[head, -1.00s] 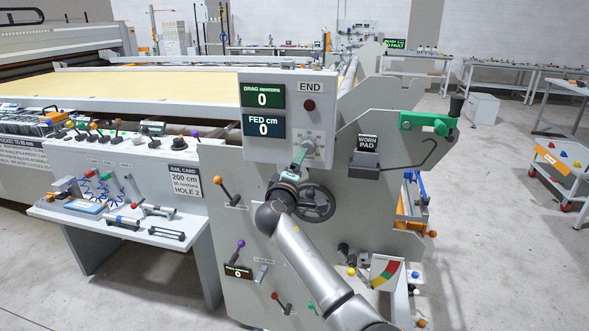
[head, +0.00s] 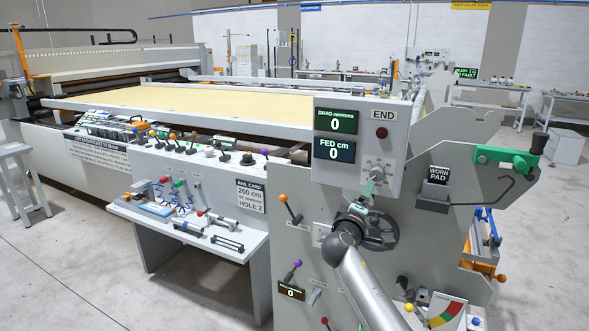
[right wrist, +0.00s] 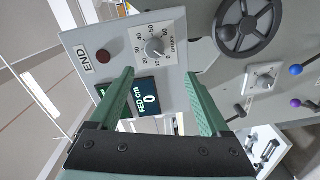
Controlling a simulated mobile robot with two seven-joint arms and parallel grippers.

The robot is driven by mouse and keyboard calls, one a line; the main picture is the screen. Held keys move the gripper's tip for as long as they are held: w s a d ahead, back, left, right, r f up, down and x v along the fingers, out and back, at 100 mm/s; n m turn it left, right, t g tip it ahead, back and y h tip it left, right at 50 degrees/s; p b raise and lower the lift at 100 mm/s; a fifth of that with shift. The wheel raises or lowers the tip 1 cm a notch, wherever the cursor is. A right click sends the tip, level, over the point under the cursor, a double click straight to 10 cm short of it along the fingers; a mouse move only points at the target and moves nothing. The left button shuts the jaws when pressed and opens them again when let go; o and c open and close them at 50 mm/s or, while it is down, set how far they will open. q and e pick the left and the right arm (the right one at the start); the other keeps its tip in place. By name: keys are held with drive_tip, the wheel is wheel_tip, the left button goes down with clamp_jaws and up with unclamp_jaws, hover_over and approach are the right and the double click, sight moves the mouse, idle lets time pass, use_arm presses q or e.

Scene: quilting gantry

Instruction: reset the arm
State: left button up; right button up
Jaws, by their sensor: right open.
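My right arm reaches up from the bottom of the head view. Its gripper (head: 371,185) has green fingers and is in front of the grey control panel (head: 397,120), at the panel's lower right. In the right wrist view the gripper (right wrist: 161,74) is open, with nothing between its fingers. A small dial knob (right wrist: 154,47) with a numbered scale lies beyond the fingertips, seen between their lines; no contact shows. The panel's displays, DRAG (head: 336,120) and FED (head: 334,149), both read 0. My left gripper is not in view.
A dark handwheel (right wrist: 243,28) is close beside the gripper, partly behind my wrist in the head view. A tool shelf (head: 190,226) juts out at the left. Floor is clear at lower left.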

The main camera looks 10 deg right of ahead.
drive_tip(key=s+a+f+g+y, duration=0.15)
drive_tip(key=s+f, duration=0.35)
drive_tip(key=f, duration=0.5)
drive_tip(key=s+a+f+m+g+y, duration=0.1)
drive_tip(key=s+a+f+y, duration=0.15)
drive_tip(key=s+f, duration=0.45)
drive_tip(key=s+a+f+g+y, duration=0.1)
drive_tip(key=s+f+y, duration=0.25)
drive_tip(key=f, duration=0.85)
drive_tip(key=s+a+f+m+y, duration=0.1)
drive_tip(key=s+f+m, duration=0.1)
drive_tip(key=s, duration=0.7)
drive_tip(key=s+a+f+m+g+y, duration=0.1)
drive_tip(key=s+a+f+y, duration=0.1)
drive_tip(key=s, duration=0.8)
drive_tip(key=s+a+f+m+g+y, duration=0.1)
drive_tip(key=s+f, duration=0.3)
drive_tip(key=s, duration=0.5)
drive_tip(key=shift+s+a+f+m, duration=0.15)
drive_tip(key=shift+a+m, duration=0.25)
drive_tip(key=shift+m, duration=0.4)
